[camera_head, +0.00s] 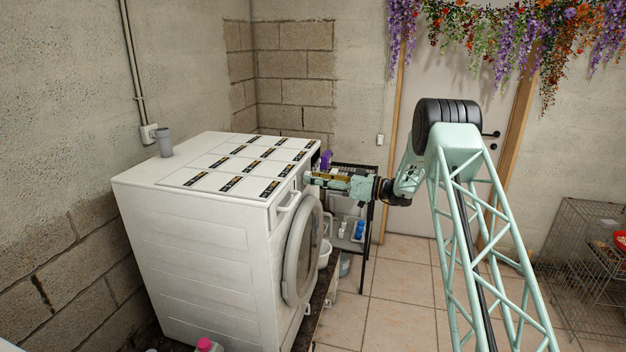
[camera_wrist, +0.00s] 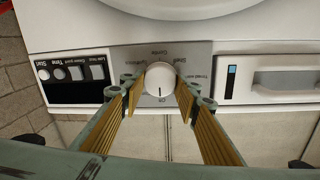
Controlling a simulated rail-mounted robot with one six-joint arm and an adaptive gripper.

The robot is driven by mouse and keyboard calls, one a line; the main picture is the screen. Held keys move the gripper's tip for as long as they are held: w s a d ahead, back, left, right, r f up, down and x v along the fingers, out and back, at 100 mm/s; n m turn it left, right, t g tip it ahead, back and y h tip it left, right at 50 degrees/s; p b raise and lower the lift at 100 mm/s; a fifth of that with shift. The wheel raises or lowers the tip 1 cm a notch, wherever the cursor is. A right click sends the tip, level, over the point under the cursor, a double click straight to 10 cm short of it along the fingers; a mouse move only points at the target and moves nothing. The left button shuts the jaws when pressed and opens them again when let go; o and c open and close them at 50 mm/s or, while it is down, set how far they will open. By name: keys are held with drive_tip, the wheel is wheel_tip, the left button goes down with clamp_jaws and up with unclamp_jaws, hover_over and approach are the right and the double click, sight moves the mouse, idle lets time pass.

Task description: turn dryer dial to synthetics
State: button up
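The white dryer (camera_head: 185,245) stands at the left in the head view, its round door facing right. The wrist view shows its front panel upside down, with the round white dial (camera_wrist: 159,76) in the middle. A dark mark on the dial points down in the picture, toward a small label that looks like "Off". My gripper (camera_wrist: 160,92) is open, one finger on each side of the dial. I cannot tell whether either finger touches it. In the head view my gripper (camera_head: 311,179) reaches the dryer's upper front edge.
A black button panel (camera_wrist: 72,80) and a drawer handle (camera_wrist: 285,83) flank the dial. A grey cup (camera_head: 164,143) stands on the dryer's back corner. A dark shelf rack (camera_head: 350,210) with bottles stands behind my gripper.

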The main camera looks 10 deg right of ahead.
drive_tip(key=shift+f+m+b, duration=0.1)
drive_tip(key=shift+m+b, duration=0.6)
drive_tip(key=shift+b, duration=0.15)
drive_tip(key=shift+w+d+f+m+g+y, duration=0.1)
drive_tip(key=shift+m+g, duration=0.3)
drive_tip(key=shift+m, duration=3.55)
drive_tip(key=shift+w+a+m+g+y, duration=0.1)
drive_tip(key=shift+m+g, duration=0.3)
drive_tip(key=shift+m, duration=3.6)
drive_tip(key=shift+w+d+f+m+g+y, duration=0.1)
drive_tip(key=shift+m+g, duration=0.3)
drive_tip(key=shift+m, duration=3.55)
drive_tip(key=o, duration=0.9)
drive_tip(key=shift+c, duration=0.2)
